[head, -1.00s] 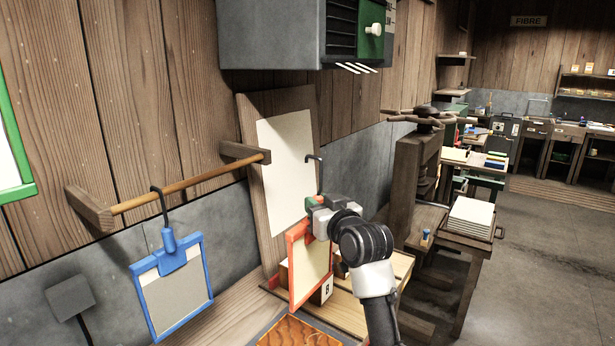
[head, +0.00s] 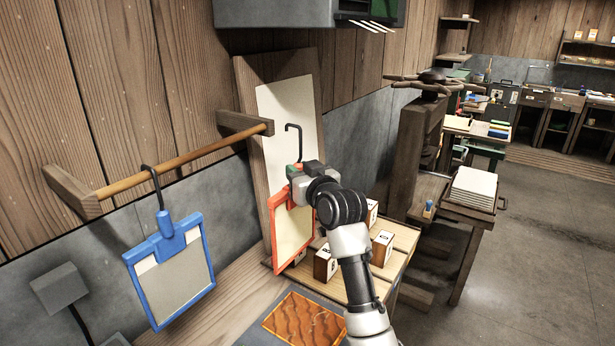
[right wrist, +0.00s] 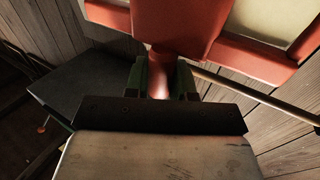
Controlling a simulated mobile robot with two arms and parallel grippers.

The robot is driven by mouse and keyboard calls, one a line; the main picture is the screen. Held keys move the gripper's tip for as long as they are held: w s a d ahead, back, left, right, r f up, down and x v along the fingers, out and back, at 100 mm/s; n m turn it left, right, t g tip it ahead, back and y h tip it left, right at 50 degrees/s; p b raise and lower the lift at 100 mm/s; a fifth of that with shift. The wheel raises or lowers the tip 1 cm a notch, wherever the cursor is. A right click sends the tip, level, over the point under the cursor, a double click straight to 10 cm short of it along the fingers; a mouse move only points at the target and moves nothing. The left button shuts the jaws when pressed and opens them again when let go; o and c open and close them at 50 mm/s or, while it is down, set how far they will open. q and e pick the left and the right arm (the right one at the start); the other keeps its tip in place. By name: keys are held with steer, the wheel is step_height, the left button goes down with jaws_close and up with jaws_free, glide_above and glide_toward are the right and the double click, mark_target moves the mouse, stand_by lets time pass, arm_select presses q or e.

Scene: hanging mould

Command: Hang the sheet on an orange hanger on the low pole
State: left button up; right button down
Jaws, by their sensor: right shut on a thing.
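An orange hanger (head: 275,226) frames a cream sheet (head: 291,232). My right gripper (head: 304,178) is shut on the hanger's upper part and holds it upright, above the wooden bench. The hanger's dark hook (head: 298,131) stands free above the gripper. In the right wrist view the orange hanger (right wrist: 167,22) shows between the jaws (right wrist: 163,78). The low pole (head: 185,163) is a wooden rod on two wall brackets, to the left of the held hanger. The hook is near the pole's right end and apart from it. My left gripper is not in view.
A blue hanger (head: 168,238) with a grey sheet hangs near the pole's left end. The pole's middle and right stretch is bare. A leaning board (head: 245,110) with a pale panel stands behind. Small wooden blocks (head: 325,264) sit on the bench below.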

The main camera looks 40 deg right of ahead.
steer(key=shift+w+a+r, duration=0.1)
steer(key=shift+w+a, duration=0.2)
steer(key=shift+w, duration=0.3)
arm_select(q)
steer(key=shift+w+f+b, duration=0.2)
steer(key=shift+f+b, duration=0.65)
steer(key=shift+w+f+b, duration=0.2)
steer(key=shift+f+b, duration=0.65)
arm_select(e)
steer(key=w+a+f, duration=0.1)
steer(key=w+a, duration=0.2)
steer(key=w, duration=0.6)
steer(key=shift+w+a+f, duration=0.15)
steer(key=shift+w+f, duration=0.15)
steer(key=shift+w, duration=0.05)
steer(key=c, duration=0.9)
jaws_free()
steer(key=shift+o, duration=0.2)
